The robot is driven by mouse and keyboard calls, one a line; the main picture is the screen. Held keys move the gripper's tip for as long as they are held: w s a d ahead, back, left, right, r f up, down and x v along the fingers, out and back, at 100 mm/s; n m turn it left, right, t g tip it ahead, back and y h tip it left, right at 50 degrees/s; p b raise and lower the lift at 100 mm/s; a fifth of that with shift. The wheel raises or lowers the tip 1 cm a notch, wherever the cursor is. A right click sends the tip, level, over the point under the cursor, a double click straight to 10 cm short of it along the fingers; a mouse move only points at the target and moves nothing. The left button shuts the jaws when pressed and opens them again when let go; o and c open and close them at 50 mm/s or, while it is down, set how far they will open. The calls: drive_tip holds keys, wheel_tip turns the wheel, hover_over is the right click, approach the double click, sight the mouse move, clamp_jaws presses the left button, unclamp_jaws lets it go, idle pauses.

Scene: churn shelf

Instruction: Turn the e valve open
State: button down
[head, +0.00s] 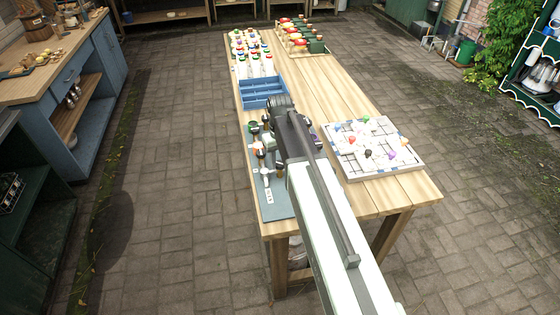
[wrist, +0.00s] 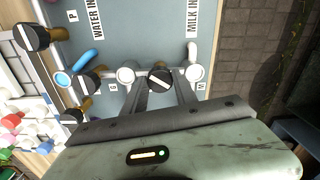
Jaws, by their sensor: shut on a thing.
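A grey-blue valve panel (head: 275,203) lies on the near left of the wooden table, under my arm. In the wrist view the panel (wrist: 140,30) carries pipes, white round fittings and black valve knobs. My gripper (wrist: 160,88) has its two fingers on either side of a black round knob (wrist: 160,77) with a white bar, and is shut on it. The bar looks slanted across the pipe line. No letter shows beside this knob, so I cannot read whether it is e. Labels G (wrist: 113,88) and M (wrist: 201,86) show on either side.
Other black knobs (wrist: 35,37) are close on the left in the wrist view. A white tiled tray (head: 385,170) with coloured pieces stands on the table's right. The table's middle planks are clear.

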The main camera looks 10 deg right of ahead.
sight(280, 163)
drive_tip(key=n, duration=0.7)
idle(0.6)
drive_tip(key=c, duration=1)
unclamp_jaws()
drive_tip(key=shift+o, duration=0.2)
wheel_tip(280, 163, up, 8)
drive_tip(key=p, duration=0.8)
drive_tip(key=shift+f, duration=0.15)
